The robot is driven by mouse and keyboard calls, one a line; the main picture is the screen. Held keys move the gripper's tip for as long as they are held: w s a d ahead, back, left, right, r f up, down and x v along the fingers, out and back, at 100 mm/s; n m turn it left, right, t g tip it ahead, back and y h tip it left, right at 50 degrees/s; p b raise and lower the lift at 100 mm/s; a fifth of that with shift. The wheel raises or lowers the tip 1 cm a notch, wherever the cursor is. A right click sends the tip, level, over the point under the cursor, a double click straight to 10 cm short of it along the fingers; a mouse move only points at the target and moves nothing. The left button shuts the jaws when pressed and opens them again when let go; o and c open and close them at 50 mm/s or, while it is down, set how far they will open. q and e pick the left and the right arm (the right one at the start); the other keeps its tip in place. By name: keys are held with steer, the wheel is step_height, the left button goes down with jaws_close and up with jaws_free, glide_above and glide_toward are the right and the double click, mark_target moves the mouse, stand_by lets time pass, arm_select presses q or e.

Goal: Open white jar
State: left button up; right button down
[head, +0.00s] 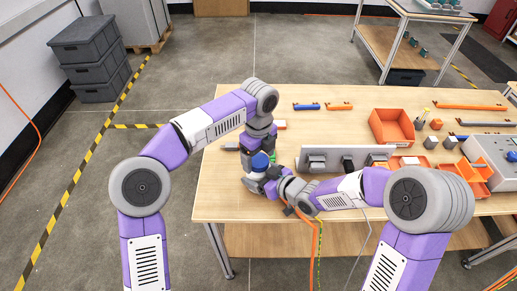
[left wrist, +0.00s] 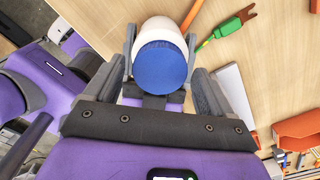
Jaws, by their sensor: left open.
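The white jar (left wrist: 160,27) shows in the left wrist view, with its round blue lid (left wrist: 162,66) facing the camera. In the head view the blue lid (head: 260,161) shows near the table's left front, and the jar's body is mostly hidden by my grippers. My left gripper (left wrist: 160,48) is open, with its grey fingers on either side of the jar and lid. Whether they touch it I cannot tell. My right gripper (head: 262,186) is low beside the jar from the right. Its fingertips are hard to make out.
An orange bin (head: 391,127), smaller orange trays (head: 470,172) and a grey control box (head: 494,158) stand on the right of the wooden table (head: 341,103). A grey upright panel (head: 345,157) is right of my grippers. An orange cable (head: 310,219) hangs over the front edge.

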arm_select(q)
steer(key=c, duration=1.1)
steer(key=n, duration=0.6)
steer(key=shift+n, duration=0.4)
steer(key=o, duration=1.2)
steer(key=shift+c, duration=0.2)
